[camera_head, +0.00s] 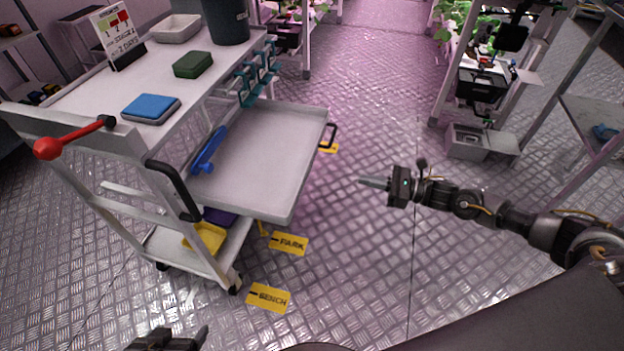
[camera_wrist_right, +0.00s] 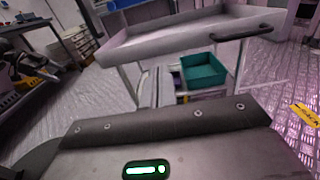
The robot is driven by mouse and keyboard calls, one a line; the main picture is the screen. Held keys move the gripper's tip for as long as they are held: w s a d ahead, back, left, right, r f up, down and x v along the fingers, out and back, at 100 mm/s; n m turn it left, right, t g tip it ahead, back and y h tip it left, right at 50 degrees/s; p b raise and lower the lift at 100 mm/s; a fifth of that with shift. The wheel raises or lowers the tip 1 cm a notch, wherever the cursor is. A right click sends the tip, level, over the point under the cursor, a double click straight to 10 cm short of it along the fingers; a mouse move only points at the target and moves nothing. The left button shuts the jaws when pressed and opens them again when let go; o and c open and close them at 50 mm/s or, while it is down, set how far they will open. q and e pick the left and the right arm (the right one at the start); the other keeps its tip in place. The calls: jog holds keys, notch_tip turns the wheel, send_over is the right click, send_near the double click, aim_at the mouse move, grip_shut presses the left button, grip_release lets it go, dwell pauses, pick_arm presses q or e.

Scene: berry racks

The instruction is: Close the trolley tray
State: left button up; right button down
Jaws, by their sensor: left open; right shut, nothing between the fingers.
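The trolley tray (camera_head: 265,150) is a grey shallow tray slid out from the right side of the white trolley (camera_head: 85,95). A black handle (camera_head: 330,137) is on its outer edge. A blue tool (camera_head: 208,152) lies in the tray's left part. My right gripper (camera_head: 372,183) is shut and empty, to the right of the tray and apart from it. In the right wrist view the tray (camera_wrist_right: 185,32) shows ahead with its black handle (camera_wrist_right: 248,33). My left gripper (camera_head: 178,340) is open at the bottom edge, partly cut off, away from the tray.
The trolley top holds a blue box (camera_head: 151,108), a green box (camera_head: 193,64), a white bin (camera_head: 174,28) and a dark bucket (camera_head: 227,20). A red-knobbed lever (camera_head: 75,137) sticks out at the left. Yellow floor labels (camera_head: 288,243) lie below. The floor right of the tray is clear.

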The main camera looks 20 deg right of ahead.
aim_at(308, 167)
jog(key=x, duration=1.4)
jog(key=shift+w+a, duration=0.1)
